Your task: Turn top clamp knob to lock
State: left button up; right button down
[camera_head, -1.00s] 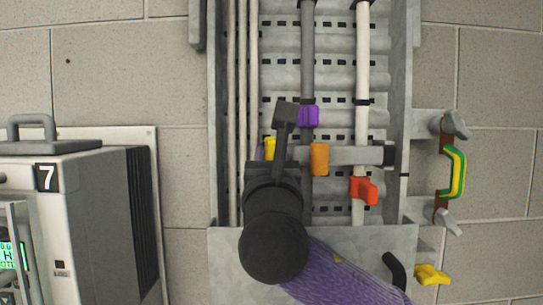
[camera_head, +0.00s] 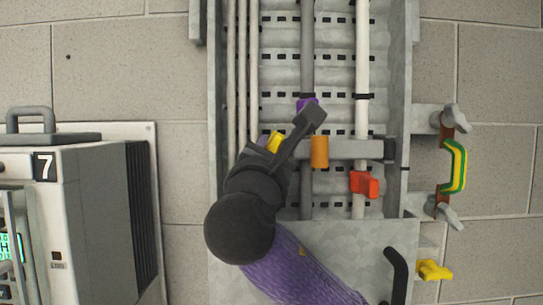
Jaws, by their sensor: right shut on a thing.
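My right gripper (camera_head: 292,143) is the dark gripper at the end of a purple-sleeved arm that comes from the bottom. It tilts toward upper right over the left end of a grey cross bar (camera_head: 350,149). A yellow knob (camera_head: 274,142) shows tilted at its left edge, and the gripper appears shut on it. The fingers' contact is hidden. A purple block (camera_head: 307,103) shows just past the gripper's upper end, mostly covered. An orange piece (camera_head: 320,152) stands upright on the bar, apart from the gripper. My left gripper is not in view.
A red knob (camera_head: 365,185) sits on the white pipe (camera_head: 362,60). A green-yellow strap (camera_head: 457,165) between grey wing knobs, a yellow knob (camera_head: 433,271) and a black handle (camera_head: 397,275) are at right. A grey box marked 7 (camera_head: 90,220) stands at left.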

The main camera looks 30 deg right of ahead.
jog(key=m+g+h, duration=0.1)
jog(key=m+g, duration=0.1)
jog(key=m, duration=0.3)
jog(key=shift+b, duration=0.35)
jog(key=m+g, duration=0.1)
jog(key=m, duration=0.2)
jog(key=shift+g, duration=0.3)
jog(key=m+g, duration=0.1)
jog(key=m, duration=0.2)
jog(key=m+g, duration=0.1)
jog(key=m, duration=0.2)
jog(key=shift+y, duration=0.4)
jog(key=shift+f, duration=0.1)
jog(key=c, duration=0.6)
grip_release()
jog(key=shift+s, duration=0.1)
